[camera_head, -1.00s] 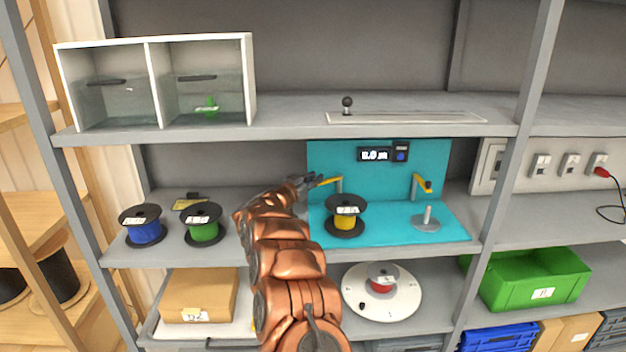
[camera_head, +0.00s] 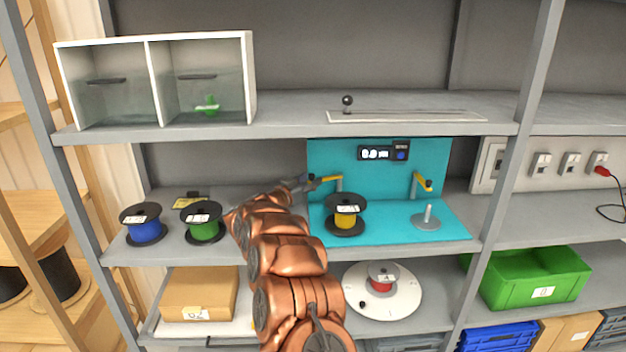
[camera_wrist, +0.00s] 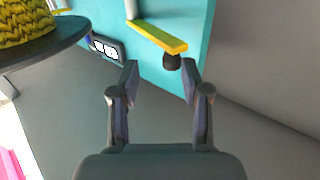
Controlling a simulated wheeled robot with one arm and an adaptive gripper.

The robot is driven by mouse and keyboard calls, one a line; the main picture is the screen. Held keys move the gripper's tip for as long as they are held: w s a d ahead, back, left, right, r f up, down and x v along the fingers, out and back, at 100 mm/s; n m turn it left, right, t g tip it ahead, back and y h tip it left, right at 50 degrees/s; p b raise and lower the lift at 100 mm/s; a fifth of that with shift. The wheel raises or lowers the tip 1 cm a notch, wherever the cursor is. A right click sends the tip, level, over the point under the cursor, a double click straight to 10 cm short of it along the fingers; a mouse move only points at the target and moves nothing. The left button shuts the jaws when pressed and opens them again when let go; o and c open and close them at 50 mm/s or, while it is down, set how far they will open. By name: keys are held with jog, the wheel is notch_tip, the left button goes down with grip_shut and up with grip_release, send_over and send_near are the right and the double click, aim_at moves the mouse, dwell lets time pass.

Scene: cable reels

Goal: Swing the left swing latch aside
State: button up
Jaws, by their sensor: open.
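The left swing latch (camera_head: 328,179) is a yellow arm on a grey post at the left side of the turquoise station, above the yellow reel (camera_head: 345,218). In the wrist view the yellow latch arm (camera_wrist: 157,36) ends in a dark knob (camera_wrist: 172,62). My gripper (camera_head: 307,183) is at the latch's left end. In the wrist view my gripper (camera_wrist: 160,75) is open, with the knob between or just beyond its fingertips; contact cannot be told. The right swing latch (camera_head: 421,183) is yellow with a dark knob, above an upright peg (camera_head: 428,215).
Blue (camera_head: 145,228) and green (camera_head: 203,227) reels stand on the shelf left of my arm. A display (camera_head: 375,154) is on the turquoise back panel (camera_head: 350,160). The upper shelf (camera_head: 290,118) lies above my gripper. A white turntable (camera_head: 405,297) sits below.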

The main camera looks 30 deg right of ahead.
jog(key=v, duration=0.9)
jog(key=shift+a, duration=0.1)
